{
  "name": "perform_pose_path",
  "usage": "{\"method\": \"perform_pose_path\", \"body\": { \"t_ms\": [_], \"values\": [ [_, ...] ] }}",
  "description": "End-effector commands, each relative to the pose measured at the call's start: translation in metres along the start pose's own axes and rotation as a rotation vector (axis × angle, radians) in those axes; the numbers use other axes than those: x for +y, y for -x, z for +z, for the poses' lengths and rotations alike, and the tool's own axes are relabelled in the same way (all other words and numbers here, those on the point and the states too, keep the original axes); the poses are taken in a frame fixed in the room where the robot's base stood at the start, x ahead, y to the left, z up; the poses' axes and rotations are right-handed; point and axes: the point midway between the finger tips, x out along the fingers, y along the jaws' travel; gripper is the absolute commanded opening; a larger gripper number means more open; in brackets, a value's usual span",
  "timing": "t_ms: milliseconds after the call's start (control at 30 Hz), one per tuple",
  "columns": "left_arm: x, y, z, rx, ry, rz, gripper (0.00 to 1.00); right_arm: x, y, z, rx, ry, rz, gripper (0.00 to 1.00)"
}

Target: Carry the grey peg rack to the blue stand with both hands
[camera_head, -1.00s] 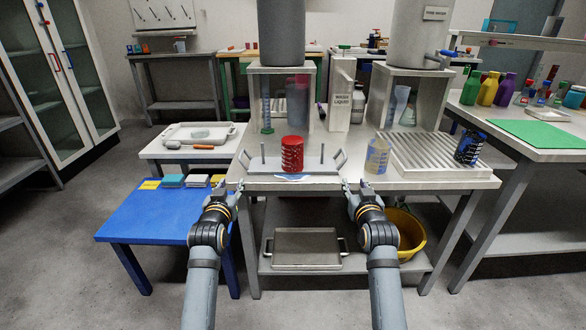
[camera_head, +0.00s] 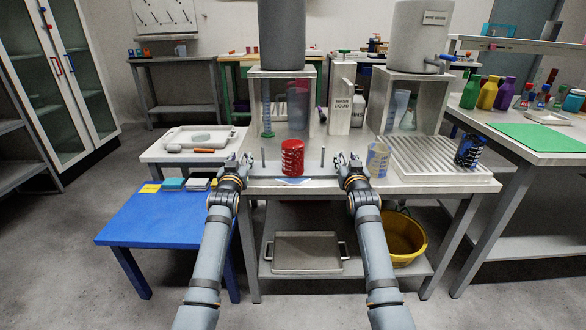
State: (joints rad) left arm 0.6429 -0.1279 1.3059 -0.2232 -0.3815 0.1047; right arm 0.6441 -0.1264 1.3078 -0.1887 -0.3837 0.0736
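The grey peg rack (camera_head: 266,169) lies flat on the middle table, with thin upright pegs and a raised handle at each end. A red jar with dark markings (camera_head: 292,158) stands on it, between the pegs. My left gripper (camera_head: 241,160) is at the rack's left handle, and my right gripper (camera_head: 347,159) is at its right handle. The fingers of both look spread, and they largely hide the handles. I cannot tell whether they touch. The blue stand (camera_head: 160,222) is a low table at the lower left, with its middle clear.
Small yellow, teal and white blocks (camera_head: 173,184) line the blue stand's back edge. A beaker (camera_head: 377,160) and a ribbed drainer (camera_head: 440,160) stand right of the rack.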

Motion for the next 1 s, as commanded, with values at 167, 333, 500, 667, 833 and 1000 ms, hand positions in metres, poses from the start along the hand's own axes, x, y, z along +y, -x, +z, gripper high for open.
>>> {"method": "perform_pose_path", "body": {
  "t_ms": [167, 333, 500, 667, 833, 1000],
  "values": [
    [0.0, -0.018, 0.0, -0.001, -0.001, 0.0, 0.4, 0.0, -0.018, 0.0, -0.001, 0.0, 0.0, 0.38],
    [0.0, -0.022, 0.0, 0.0, 0.001, 0.0, 0.4, 0.0, -0.022, 0.0, 0.0, 0.0, 0.0, 0.38],
    [0.0, -0.022, 0.0, 0.0, 0.001, 0.0, 0.4, 0.0, -0.022, 0.0, 0.0, 0.0, 0.0, 0.38],
    [0.0, -0.022, 0.0, 0.0, 0.0, 0.0, 0.23, 0.0, -0.022, 0.0, 0.0, 0.0, 0.0, 0.21],
    [0.0, -0.022, 0.0, 0.0, 0.0, 0.0, 0.0, 0.0, -0.022, 0.0, 0.0, 0.0, 0.0, 0.0],
    [0.0, -0.022, 0.001, -0.001, 0.0, 0.0, 0.0, 0.0, -0.022, 0.0, 0.0, 0.0, 0.0, 0.0]
  ]
}}
